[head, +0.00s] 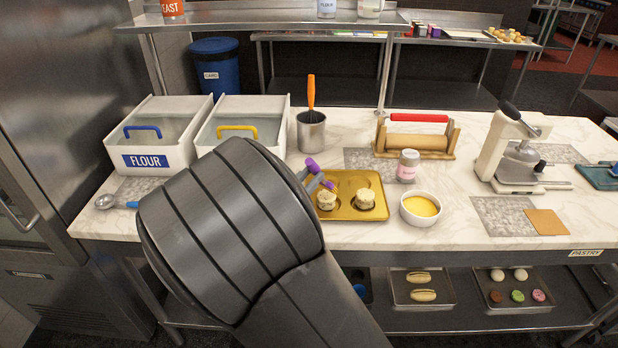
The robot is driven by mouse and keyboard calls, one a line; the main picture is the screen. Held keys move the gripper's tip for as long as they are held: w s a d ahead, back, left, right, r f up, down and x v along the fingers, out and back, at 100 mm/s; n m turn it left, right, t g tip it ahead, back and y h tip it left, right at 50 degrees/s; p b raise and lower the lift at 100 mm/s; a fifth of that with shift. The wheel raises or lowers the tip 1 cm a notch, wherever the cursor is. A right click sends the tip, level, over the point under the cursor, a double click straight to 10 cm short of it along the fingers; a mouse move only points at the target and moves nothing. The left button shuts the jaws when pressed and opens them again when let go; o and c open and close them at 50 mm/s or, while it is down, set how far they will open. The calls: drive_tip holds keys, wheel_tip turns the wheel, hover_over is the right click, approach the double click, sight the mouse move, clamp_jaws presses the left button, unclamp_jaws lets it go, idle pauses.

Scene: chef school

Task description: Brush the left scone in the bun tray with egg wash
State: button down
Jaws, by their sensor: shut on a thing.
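The gold bun tray (376,210) lies on the marble counter with two pale scones in it. The left scone (326,202) is in the tray's left part and the right scone (365,200) is beside it. My gripper (318,178) is partly hidden behind my arm and is shut on a purple-handled brush (313,164). The brush is just above and behind the left scone; I cannot tell if its tip touches the scone. A white bowl (420,220) of yellow egg wash (421,205) stands right of the tray.
A shaker with a pink label (408,166) stands behind the bowl. A metal pot (311,132) with an orange-handled tool stands behind the tray. White flour bins (160,155) are at left, a rolling pin (418,143) on a wooden stand and a press (515,150) at right.

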drive_tip(key=shift+f, duration=0.6)
drive_tip(key=shift+s+a, duration=0.1)
drive_tip(key=shift+s, duration=0.05)
idle(0.3)
drive_tip(key=shift+s+a, duration=0.2)
drive_tip(key=shift+s, duration=0.15)
idle(3.3)
drive_tip(key=shift+w+d, duration=0.1)
drive_tip(key=shift+w+d, duration=0.2)
drive_tip(key=shift+w, duration=0.25)
